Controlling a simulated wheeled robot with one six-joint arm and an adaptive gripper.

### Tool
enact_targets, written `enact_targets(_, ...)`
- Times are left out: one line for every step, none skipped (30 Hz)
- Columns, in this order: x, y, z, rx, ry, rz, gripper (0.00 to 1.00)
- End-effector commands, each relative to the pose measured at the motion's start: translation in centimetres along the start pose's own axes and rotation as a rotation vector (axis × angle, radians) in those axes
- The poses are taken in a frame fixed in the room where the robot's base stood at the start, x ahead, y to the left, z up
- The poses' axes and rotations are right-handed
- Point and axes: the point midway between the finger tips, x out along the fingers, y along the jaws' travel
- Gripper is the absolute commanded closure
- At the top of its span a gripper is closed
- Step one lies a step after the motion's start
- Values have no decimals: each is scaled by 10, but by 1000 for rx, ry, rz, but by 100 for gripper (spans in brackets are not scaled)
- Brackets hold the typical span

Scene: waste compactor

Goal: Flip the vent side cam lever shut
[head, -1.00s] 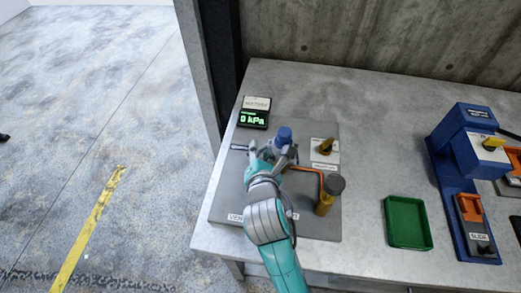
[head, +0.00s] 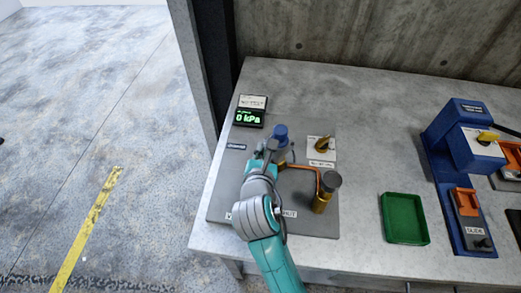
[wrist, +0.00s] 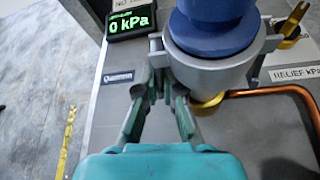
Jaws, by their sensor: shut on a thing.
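A grey coupling with a blue cap (head: 280,132) stands upright on the grey board. In the wrist view its grey collar (wrist: 208,68) has an arm at each side. The left one, a grey cam lever (wrist: 157,55), runs down towards my fingers. My gripper (wrist: 160,95) is at the coupling's lower left, its two fingers closed in on this lever, whose end is mostly hidden between the pads. In the head view my gripper (head: 268,150) covers part of the coupling, and my arm partly covers the label at the board's front edge.
A display (head: 250,117) reads 0 kPa behind the coupling. To the right are a yellow relief valve (head: 322,144), a copper pipe (head: 303,167) and a dark-capped brass fitting (head: 325,192). A green tray (head: 404,220) and a blue press (head: 467,150) stand further right.

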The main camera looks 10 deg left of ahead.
Motion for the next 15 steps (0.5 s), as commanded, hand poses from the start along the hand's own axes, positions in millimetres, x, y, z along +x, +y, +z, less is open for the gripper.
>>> enact_targets(0, -1, 0, 0, -1, -2, 100)
enact_targets(0, -1, 0, 0, -1, -2, 100)
enact_targets(0, -1, 0, 1, -1, -2, 100)
enact_targets(0, -1, 0, 1, -1, -2, 100)
enact_targets(0, -1, 0, 1, -1, -2, 100)
enact_targets(0, -1, 0, 1, -1, -2, 86)
enact_targets(0, -1, 0, 1, -1, -2, 79)
enact_targets(0, -1, 0, 2, -1, -1, 71)
enact_targets(0, -1, 0, 2, -1, -1, 68)
enact_targets(0, -1, 0, 2, -1, -1, 68)
enact_targets(0, -1, 0, 2, 0, -2, 68)
enact_targets(0, -1, 0, 2, 0, -2, 68)
enact_targets(0, -1, 0, 2, 0, -2, 68)
enact_targets(0, -1, 0, 2, 0, -3, 68)
enact_targets(0, -2, 0, 2, 0, -3, 68)
